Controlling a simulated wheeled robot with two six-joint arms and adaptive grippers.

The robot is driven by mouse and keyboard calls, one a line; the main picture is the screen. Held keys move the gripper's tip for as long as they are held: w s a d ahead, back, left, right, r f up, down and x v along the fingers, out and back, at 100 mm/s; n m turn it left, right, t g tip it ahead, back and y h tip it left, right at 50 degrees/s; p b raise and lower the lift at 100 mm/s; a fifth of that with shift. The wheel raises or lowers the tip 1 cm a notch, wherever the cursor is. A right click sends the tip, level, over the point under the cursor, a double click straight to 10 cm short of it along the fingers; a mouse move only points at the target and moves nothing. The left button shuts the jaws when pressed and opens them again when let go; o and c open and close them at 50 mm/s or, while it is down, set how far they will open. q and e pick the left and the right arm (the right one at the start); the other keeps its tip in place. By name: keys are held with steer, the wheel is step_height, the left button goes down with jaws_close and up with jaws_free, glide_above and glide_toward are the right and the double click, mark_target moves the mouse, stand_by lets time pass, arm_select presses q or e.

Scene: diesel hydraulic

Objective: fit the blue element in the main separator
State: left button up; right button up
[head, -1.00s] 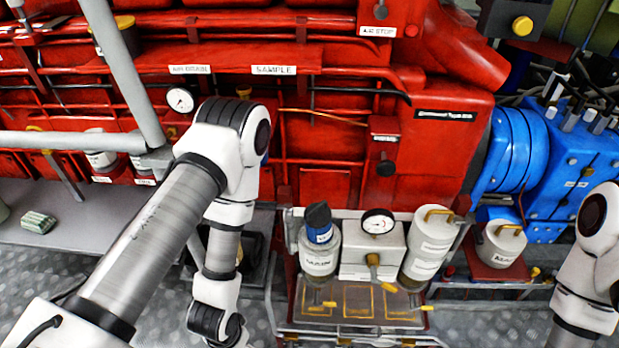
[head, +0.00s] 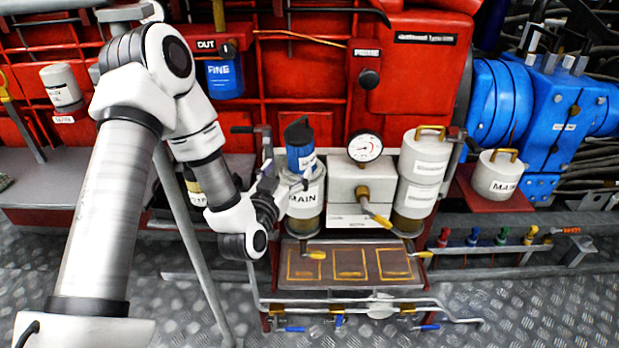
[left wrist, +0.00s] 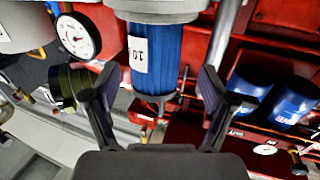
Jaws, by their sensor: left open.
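The blue element (head: 300,158), with a black top and a white label, stands upright in the mouth of the left bowl of the main separator (head: 303,200), marked MAIN. My left gripper (head: 297,182) is at the left side of the element and bowl rim, open. In the left wrist view the blue element (left wrist: 163,50) appears upside down, with the pale bowl rim (left wrist: 160,12) above it. It lies between the spread fingers of my left gripper (left wrist: 158,72), with gaps on both sides. How deep the element sits is hidden by the bowl. My right gripper is not in view.
A pressure gauge (head: 365,147) and a yellow-handled valve (head: 373,208) stand right of the bowl. The second, lidded grey bowl (head: 421,170) is beyond them. A drip tray (head: 349,288) lies below. A blue FINE filter (head: 225,76) hangs at upper left.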

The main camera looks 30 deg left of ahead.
mark_target(301, 151)
arm_select(q)
steer(key=x, duration=0.4)
steer(key=r+x, duration=0.1)
steer(key=x, duration=0.2)
steer(key=shift+w+d+b, duration=0.2)
steer(key=shift+d+b, duration=0.05)
steer(key=shift+b, duration=0.1)
steer(key=c, duration=1.2)
